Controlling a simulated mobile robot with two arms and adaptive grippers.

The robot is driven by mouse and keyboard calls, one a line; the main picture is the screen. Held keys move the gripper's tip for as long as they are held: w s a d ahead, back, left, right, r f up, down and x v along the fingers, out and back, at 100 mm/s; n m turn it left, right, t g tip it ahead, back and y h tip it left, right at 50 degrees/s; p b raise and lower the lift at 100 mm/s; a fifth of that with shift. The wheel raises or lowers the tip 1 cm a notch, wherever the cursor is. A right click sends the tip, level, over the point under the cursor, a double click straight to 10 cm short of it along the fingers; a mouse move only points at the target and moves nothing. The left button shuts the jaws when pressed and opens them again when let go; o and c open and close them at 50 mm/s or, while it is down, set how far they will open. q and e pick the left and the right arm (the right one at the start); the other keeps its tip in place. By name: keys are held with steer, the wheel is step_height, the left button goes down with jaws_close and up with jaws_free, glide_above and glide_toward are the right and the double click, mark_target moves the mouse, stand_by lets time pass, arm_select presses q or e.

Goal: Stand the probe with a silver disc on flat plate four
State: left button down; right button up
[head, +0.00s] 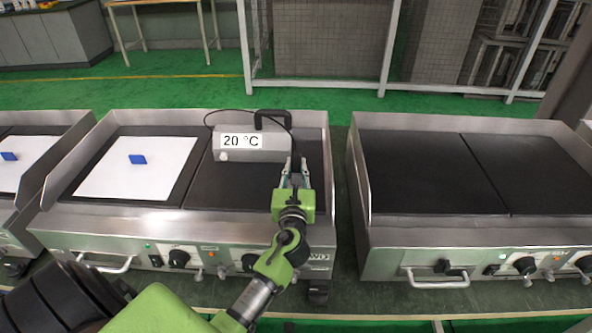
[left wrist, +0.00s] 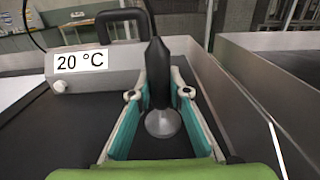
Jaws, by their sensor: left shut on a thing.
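The probe (left wrist: 158,72) has a black handle and a silver disc (left wrist: 163,123) at its lower end. In the left wrist view it is roughly upright, disc down, between my left gripper's teal fingers. My left gripper (head: 295,165) is shut on the probe, over the right side of the dark plate (head: 228,188) that holds the meter. I cannot tell whether the disc touches this plate. The grey meter box (head: 262,148) reads 20 °C and also shows in the left wrist view (left wrist: 100,80). No plate number is legible. My right gripper is out of view.
Left of the meter, a white sheet (head: 115,180) with a blue piece (head: 138,160) covers part of another plate. Across a gap, the right-hand griddle has two bare dark plates (head: 415,175) (head: 530,175). Raised metal side walls (head: 358,165) border the griddles. A black cable loops behind the meter.

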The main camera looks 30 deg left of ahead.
arm_select(q)
steer(key=shift+r, duration=0.1)
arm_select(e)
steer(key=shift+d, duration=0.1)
arm_select(q)
steer(key=c, duration=2.3)
jaws_free()
steer(key=shift+f, duration=0.25)
steer(key=o, duration=0.4)
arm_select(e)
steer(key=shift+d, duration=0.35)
arm_select(q)
steer(key=shift+r, duration=0.2)
